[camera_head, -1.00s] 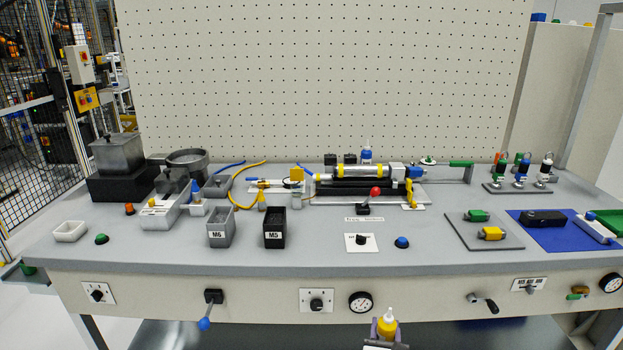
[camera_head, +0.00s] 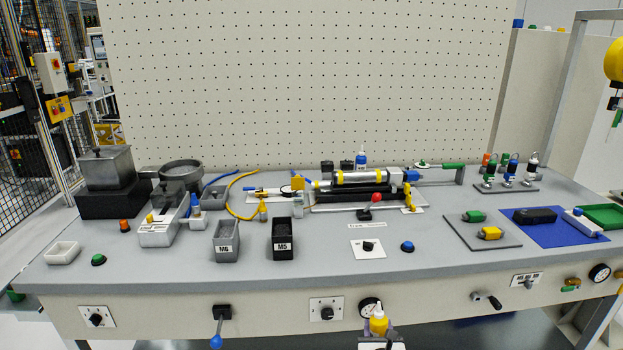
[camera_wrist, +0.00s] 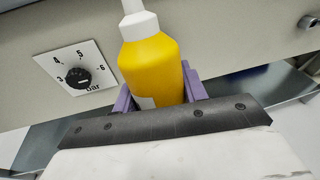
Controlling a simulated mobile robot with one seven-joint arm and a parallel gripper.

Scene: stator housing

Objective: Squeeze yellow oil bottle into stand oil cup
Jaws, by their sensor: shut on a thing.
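The yellow oil bottle (camera_head: 379,324) is upright between the purple fingers of my gripper (camera_head: 378,334), low in front of the bench's front panel. In the wrist view the yellow bottle (camera_wrist: 152,65) has a white cap and nozzle, with its top cut off by the frame. My gripper (camera_wrist: 158,92) is shut around its lower body. I cannot tell for sure which fixture is the stand oil cup. A small cup-like piece (camera_head: 263,213) stands on the bench left of the cylinder assembly (camera_head: 358,180).
The bench's front panel (camera_head: 265,309) carries knobs, a gauge (camera_head: 369,306) and a blue-tipped lever (camera_head: 216,341). Grey M6 (camera_head: 227,242) and black M5 (camera_head: 283,240) bins stand on top. A blue-capped bottle (camera_head: 361,157) stands behind the cylinder. The front middle bench top is fairly clear.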

